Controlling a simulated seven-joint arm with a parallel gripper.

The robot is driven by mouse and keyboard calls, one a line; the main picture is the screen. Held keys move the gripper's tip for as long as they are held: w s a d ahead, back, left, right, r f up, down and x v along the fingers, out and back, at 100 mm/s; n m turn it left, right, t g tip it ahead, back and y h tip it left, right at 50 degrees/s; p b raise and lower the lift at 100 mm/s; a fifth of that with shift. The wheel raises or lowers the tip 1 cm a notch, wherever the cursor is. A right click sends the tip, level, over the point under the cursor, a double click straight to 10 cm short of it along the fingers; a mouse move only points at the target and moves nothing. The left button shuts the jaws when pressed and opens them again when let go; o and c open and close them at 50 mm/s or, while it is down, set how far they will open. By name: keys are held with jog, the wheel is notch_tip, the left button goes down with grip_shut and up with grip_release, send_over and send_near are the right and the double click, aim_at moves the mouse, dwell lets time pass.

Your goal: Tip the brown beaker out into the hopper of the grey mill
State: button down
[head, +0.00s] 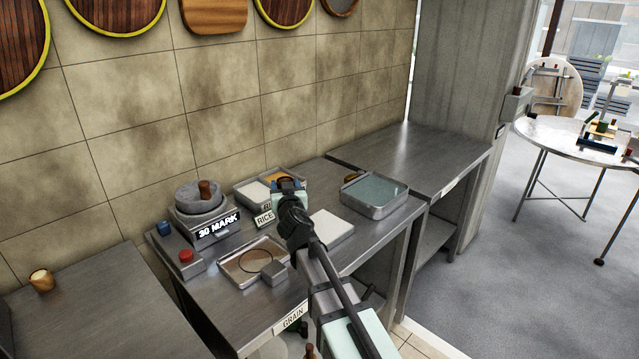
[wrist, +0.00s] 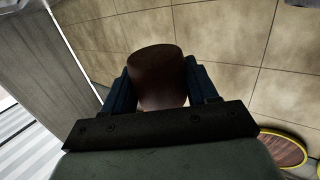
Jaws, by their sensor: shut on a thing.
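The grey mill (head: 205,222) stands on the counter near the wall, with a "30 MARK" display on its front. Its round stone hopper (head: 199,197) has a brown wooden handle. My gripper (head: 287,187) is right of the mill, above the tray marked RICE and apart from the hopper. In the wrist view, its blue fingers are shut on the brown beaker (wrist: 157,76). Only a little of the beaker shows in the head view, behind my gripper. Its contents are hidden, and I cannot tell its tilt.
A compartment tray (head: 248,194) sits beneath my gripper. A control box with a red button (head: 186,256) stands left of a shallow tray (head: 232,279) holding a ring and a grey block. A white board (head: 335,228) and a glass-topped tray (head: 375,194) are to the right. A tan cup (head: 41,281) stands far left.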

jog(key=s+a+r+n+g+y, duration=0.15)
jog(key=s+a, duration=0.45)
jog(key=a, duration=1.1)
jog(key=s+a+n+g+y, duration=0.1)
jog(key=s+a+n+y, duration=0.35)
jog(key=a, duration=1.25)
jog(key=s+a+m+g+y, duration=0.1)
jog(key=s+a, duration=0.6)
jog(key=a, duration=1)
jog(key=s+a+n+g+y, duration=0.1)
jog(key=s+a, duration=0.9)
jog(key=s, duration=0.1)
jog(key=s+a+r+n+g+y, duration=0.1)
jog(key=s+a+n+g+y, duration=0.1)
jog(key=s+a, duration=0.9)
jog(key=s+a+r+n+g+y, duration=0.1)
jog(key=s+a, duration=0.9)
jog(key=s, duration=0.1)
jog(key=shift+s+a+r+n+g+y, duration=0.1)
jog(key=shift+a+r+n+g+y, duration=0.1)
jog(key=shift+a+n+g+y, duration=0.15)
jog(key=shift+s+f, duration=0.1)
jog(key=shift+s, duration=0.4)
jog(key=shift+f, duration=0.1)
